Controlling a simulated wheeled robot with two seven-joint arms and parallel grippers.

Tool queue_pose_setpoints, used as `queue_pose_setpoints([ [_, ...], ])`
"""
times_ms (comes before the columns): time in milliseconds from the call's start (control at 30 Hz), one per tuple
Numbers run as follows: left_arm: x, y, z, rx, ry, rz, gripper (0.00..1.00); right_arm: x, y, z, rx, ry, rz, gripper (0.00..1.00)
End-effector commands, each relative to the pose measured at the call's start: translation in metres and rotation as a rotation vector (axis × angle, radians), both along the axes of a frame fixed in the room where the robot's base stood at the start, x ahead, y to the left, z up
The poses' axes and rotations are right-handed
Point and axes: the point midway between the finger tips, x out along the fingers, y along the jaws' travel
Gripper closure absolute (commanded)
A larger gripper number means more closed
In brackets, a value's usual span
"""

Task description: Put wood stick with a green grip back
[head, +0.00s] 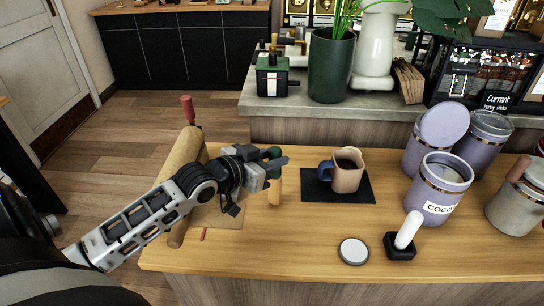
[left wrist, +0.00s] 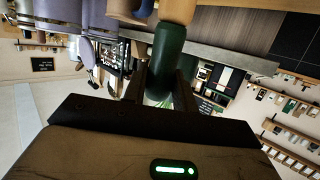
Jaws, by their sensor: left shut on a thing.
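The wood stick with a green grip (head: 275,192) is upright above the wooden counter, left of the black mat. Its pale wood end points down and its green end shows at the top, by my fingers. My left gripper (head: 277,163) is shut on it near the green part. In the left wrist view the stick's green grip (left wrist: 165,62) lies between my two fingers, with the wood part (left wrist: 177,10) beyond it. I cannot tell whether its lower end touches the counter. My right gripper is not in view.
A brown cup (head: 348,172) stands on a black mat (head: 358,196). A white disc (head: 353,252), a white-handled tool in a black base (head: 402,242) and lilac canisters (head: 437,190) are to the right. A brown paper roll (head: 180,165) is at left. The front middle counter is clear.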

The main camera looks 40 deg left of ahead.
Motion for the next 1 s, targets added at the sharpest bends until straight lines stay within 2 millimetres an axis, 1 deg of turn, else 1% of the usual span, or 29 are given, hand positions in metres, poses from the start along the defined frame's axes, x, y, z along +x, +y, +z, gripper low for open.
queue_pose_setpoints([
  [433,0.0,-0.0002,-0.0069,0.0,-0.001,0.0,1.0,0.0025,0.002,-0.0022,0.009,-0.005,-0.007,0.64],
  [467,0.0001,-0.0002,-0.0062,0.0,-0.002,0.0,0.64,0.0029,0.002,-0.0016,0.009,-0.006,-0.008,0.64],
  [500,0.0,-0.0002,-0.006,0.0,-0.002,0.0,0.53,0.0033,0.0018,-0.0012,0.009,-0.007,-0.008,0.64],
  [533,0.0,-0.0002,-0.006,0.0,-0.002,0.0,0.47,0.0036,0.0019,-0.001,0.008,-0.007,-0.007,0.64],
  [1000,-0.0002,-0.0002,-0.0067,0.0,0.0,0.0,0.47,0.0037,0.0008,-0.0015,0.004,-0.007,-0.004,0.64],
])
